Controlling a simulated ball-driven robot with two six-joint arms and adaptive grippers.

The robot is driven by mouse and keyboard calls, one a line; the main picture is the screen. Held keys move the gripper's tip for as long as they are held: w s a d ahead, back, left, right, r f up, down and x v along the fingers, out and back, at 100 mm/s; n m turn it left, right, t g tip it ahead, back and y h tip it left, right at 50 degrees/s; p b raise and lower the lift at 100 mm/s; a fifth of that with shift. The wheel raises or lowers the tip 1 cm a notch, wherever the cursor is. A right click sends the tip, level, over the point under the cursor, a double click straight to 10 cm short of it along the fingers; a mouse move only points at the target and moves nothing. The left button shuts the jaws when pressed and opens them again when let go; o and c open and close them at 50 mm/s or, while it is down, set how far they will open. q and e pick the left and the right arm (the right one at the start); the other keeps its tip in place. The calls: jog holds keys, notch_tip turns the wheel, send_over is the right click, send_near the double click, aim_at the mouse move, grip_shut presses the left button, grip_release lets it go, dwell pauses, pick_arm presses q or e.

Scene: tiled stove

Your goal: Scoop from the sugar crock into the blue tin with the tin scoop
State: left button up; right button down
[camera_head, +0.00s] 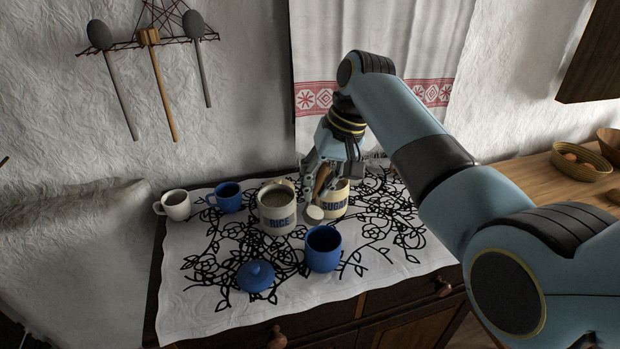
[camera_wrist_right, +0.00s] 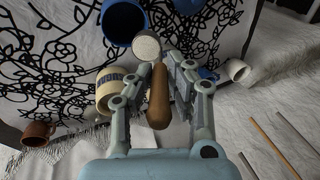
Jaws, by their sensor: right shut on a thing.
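My right gripper (camera_head: 322,183) is shut on the wooden handle of the tin scoop (camera_head: 314,213). The scoop's round head shows a pale, grainy top in the right wrist view (camera_wrist_right: 146,47), and its handle runs back between the fingers. The head hangs apart from the blue tin, just behind it. The open blue tin (camera_head: 323,256) stands upright at the front of the cloth. The cream sugar crock (camera_head: 335,204) stands behind the scoop, partly hidden by the gripper; it also shows in the wrist view (camera_wrist_right: 105,94). My left gripper is not in view.
The rice crock (camera_head: 277,221) stands close left of the scoop. A blue lid (camera_head: 256,277) lies at front left. A blue mug (camera_head: 229,198) and cream mug (camera_head: 176,206) stand at back left. The cloth's front right is clear. A brown mug (camera_wrist_right: 38,132) shows in the wrist view.

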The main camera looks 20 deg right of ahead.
jog(key=y+b, duration=0.1)
jog(key=d+f+y+b, duration=0.1)
jog(key=b, duration=0.1)
jog(key=shift+s+d+f+t, duration=0.15)
jog(key=shift+s+f+t, duration=0.15)
jog(key=shift+t, duration=0.1)
jog(key=shift+s+d+f+t+y+b, duration=0.3)
jog(key=shift+d+t+y+b, duration=0.3)
jog(key=shift+y+b, duration=0.7)
jog(key=shift+s+d+f+t+y+b, duration=0.35)
jog(key=shift+d+y+b, duration=0.45)
jog(key=shift+b, duration=1)
jog(key=shift+s+d+f+t+y+b, duration=0.2)
jog(key=shift+d+t+y+b, duration=0.4)
jog(key=shift+y+b, duration=0.75)
jog(key=shift+r+h, duration=0.2)
jog(key=shift+h, duration=0.05)
notch_tip(320, 180, up, 6)
jog(key=g+h+p, duration=0.1)
jog(key=h+p, duration=0.3)
jog(key=g+h+p, duration=0.2)
jog(key=h+p, duration=0.2)
jog(key=g+h+p, duration=0.2)
jog(key=h+p, duration=0.1)
jog(key=p, duration=0.1)
jog(key=shift+f+h, duration=0.1)
jog(key=shift+h, duration=0.3)
